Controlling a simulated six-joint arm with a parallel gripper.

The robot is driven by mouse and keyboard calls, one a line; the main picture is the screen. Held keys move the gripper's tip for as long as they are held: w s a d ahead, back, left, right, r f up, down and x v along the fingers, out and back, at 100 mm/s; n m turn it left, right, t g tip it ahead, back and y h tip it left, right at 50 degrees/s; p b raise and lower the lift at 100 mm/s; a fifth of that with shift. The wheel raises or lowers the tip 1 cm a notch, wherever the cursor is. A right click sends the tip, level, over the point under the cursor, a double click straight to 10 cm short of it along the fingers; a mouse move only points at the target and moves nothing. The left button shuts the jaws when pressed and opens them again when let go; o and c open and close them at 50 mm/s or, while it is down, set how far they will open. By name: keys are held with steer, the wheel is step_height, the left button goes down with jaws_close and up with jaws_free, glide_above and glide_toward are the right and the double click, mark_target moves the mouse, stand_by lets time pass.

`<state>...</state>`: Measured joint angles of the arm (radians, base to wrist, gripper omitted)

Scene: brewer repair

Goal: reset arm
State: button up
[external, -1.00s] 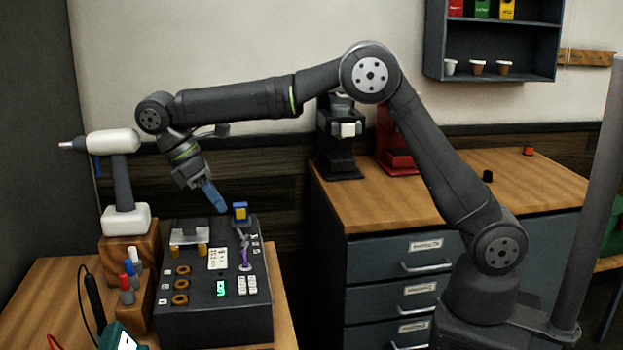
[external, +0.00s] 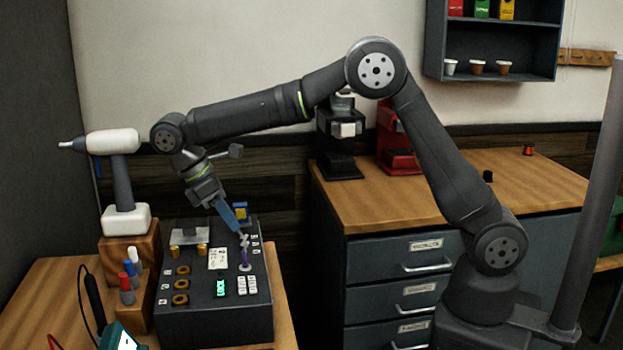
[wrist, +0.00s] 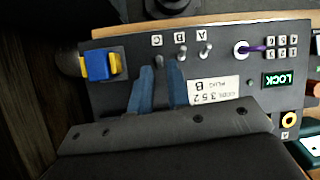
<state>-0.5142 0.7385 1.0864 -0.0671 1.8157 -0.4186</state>
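My gripper (external: 238,224) points down at the far right part of the black control box (external: 215,318). In the wrist view its two blue fingers (wrist: 161,84) stand slightly apart, on either side of the dark toggle lever (wrist: 159,62) under label C. I cannot tell whether they touch or grip that lever; its lower part is hidden. Two silver toggle levers, B (wrist: 182,51) and A (wrist: 207,48), stand free beside it. My arm is reached out leftward, elbow high.
A blue-and-yellow part (wrist: 98,66) sits close to the fingers. A purple plug (wrist: 255,49), keypad (wrist: 282,47), green LOCK display (wrist: 277,80) and code card (wrist: 208,90) are on the panel. A white-and-grey tool (external: 123,190) stands on a wooden block at left.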

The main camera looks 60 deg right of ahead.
mark_target(250, 237)
steer(key=shift+x, duration=0.95)
steer(key=shift+d+r, duration=0.1)
steer(key=v, duration=0.7)
steer(key=x, duration=0.7)
steer(key=shift+s, duration=0.1)
steer(key=t+y, duration=0.1)
steer(key=t, duration=0.1)
steer(key=y, duration=0.1)
steer(key=shift+s+d+r+t+y, duration=0.2)
steer(key=shift+s+d+t+y, duration=0.1)
steer(key=shift+s+d+t, duration=0.1)
steer(key=t+y, duration=0.2)
steer(key=s+d+t+y, duration=0.1)
steer(key=t+y, duration=0.1)
steer(key=shift+s+d+f, duration=0.1)
steer(key=shift+d+f, duration=0.05)
steer(key=shift+f, duration=0.05)
steer(key=v, duration=1.7)
steer(key=shift+s+d, duration=0.3)
steer(key=shift+d, duration=0.05)
